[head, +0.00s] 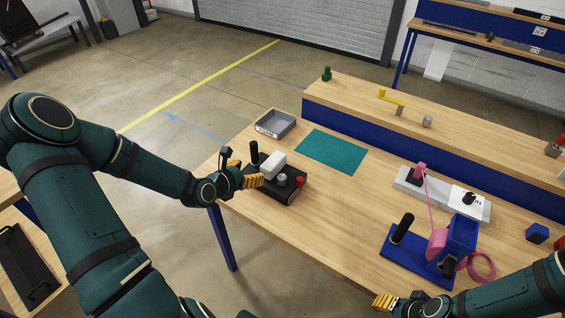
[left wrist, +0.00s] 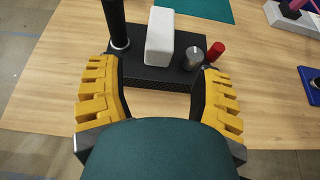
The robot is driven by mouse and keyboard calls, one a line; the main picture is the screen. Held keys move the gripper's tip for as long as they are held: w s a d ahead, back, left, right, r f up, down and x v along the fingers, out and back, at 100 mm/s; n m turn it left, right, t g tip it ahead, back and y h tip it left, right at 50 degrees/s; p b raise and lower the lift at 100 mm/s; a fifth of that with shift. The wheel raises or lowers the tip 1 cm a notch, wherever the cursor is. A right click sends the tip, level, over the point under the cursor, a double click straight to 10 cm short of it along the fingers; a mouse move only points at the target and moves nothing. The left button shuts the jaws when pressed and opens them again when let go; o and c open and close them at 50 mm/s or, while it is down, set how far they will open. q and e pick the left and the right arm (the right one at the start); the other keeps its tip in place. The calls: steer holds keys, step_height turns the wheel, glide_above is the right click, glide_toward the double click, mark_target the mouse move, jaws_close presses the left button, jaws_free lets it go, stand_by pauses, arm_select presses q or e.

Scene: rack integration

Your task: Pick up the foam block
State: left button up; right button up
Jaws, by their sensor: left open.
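The foam block looks to be the white block (head: 273,164) standing on a black base (head: 290,196) on the wooden table. In the left wrist view the white block (left wrist: 160,38) stands between a black post (left wrist: 116,25) and a grey metal cylinder (left wrist: 193,57), with a red cylinder (left wrist: 216,50) to the right. My left gripper (head: 255,172) is open close to the base. In the left wrist view its yellow fingers (left wrist: 158,92) are spread wide, and the block lies beyond them, apart from both. My right gripper (head: 384,302) is at the table's front edge; its opening is unclear.
A grey tray (head: 275,124) and a teal mat (head: 332,151) lie behind the base. A blue fixture (head: 420,258) with a black post, a pink tape ring (head: 482,267) and a white base (head: 425,190) stand to the right. Bare tabletop lies between.

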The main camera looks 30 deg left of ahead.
arm_select(q)
steer(key=b, duration=0.1)
glide_toward(273, 160)
steer(key=x, duration=0.4)
steer(key=shift+w+a+f, duration=0.1)
steer(key=shift+w+f, duration=0.15)
steer(key=shift+f, duration=0.25)
steer(key=shift+r+x, duration=0.15)
steer(key=shift+x, duration=1.2)
steer(key=shift+r+x, duration=0.15)
steer(key=shift+x, duration=1.25)
steer(key=c, duration=0.6)
